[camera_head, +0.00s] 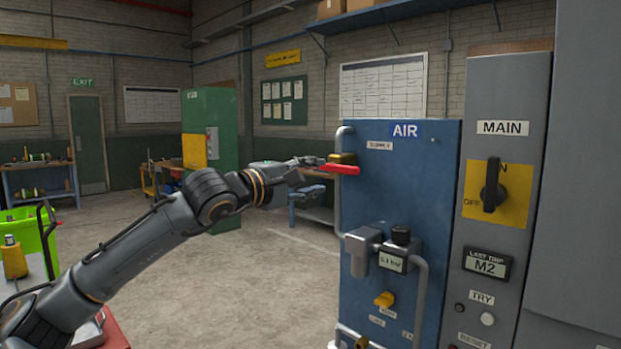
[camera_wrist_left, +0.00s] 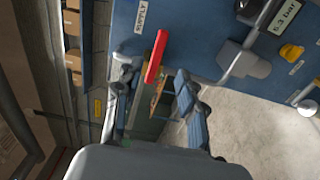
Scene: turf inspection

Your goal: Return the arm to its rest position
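My left arm reaches in from the left in the head view, and its gripper (camera_head: 312,162) is close to the left end of the red valve handle (camera_head: 341,169) on the blue AIR panel (camera_head: 405,205). In the left wrist view my left gripper (camera_wrist_left: 154,76) is open, with its two fingers apart. The red handle (camera_wrist_left: 157,52) shows in line with the gap between the fingertips and looks free of both. The handle lies level under the SUPPLY label. My right gripper is in neither view.
A pressure gauge unit (camera_head: 388,252) and a yellow knob (camera_head: 384,299) sit lower on the panel. The grey MAIN cabinet (camera_head: 505,150) stands at right. A lime green bin (camera_head: 33,238) is at left. Open concrete floor (camera_head: 240,285) lies between bin and panel.

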